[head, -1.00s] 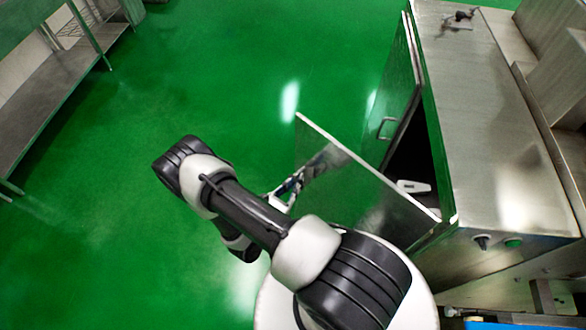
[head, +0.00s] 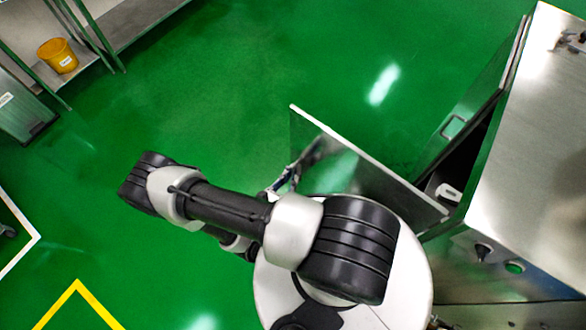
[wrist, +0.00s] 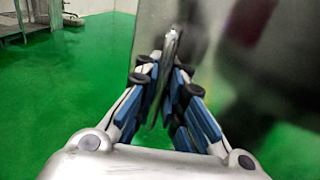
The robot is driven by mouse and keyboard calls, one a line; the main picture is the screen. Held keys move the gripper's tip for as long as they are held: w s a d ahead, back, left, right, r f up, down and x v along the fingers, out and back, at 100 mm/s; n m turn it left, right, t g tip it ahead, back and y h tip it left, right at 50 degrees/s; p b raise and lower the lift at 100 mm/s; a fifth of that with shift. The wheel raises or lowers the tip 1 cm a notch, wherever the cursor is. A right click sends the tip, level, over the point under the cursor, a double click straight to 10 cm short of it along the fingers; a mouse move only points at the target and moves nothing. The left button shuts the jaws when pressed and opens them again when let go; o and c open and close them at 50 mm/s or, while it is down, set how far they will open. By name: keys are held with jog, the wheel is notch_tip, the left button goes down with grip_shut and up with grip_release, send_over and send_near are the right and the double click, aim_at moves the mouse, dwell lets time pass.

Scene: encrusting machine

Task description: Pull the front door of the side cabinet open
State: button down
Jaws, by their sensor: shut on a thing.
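The front door (head: 350,166) of the side cabinet (head: 535,165) is a flat metal panel. In the head view it stands swung well out from the cabinet, hinged at its near right end, with a dark gap behind it. My gripper (head: 285,182) is at the door's outer face, near its free edge, partly hidden by my arm. In the wrist view my gripper (wrist: 163,85) is shut on a slim upright metal handle (wrist: 172,45), with the door's shiny face (wrist: 250,70) to the right.
A second door (head: 485,95) with a bar handle stands slightly ajar farther along the cabinet. A white object (head: 447,192) shows in the opening. A shelf rack with a yellow bucket (head: 57,55) stands at the upper left. The green floor left of the door is clear.

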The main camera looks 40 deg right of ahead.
dwell(0.4)
jog(key=c, duration=1.7)
grip_release()
jog(key=shift+a, duration=0.15)
jog(key=v, duration=1.2)
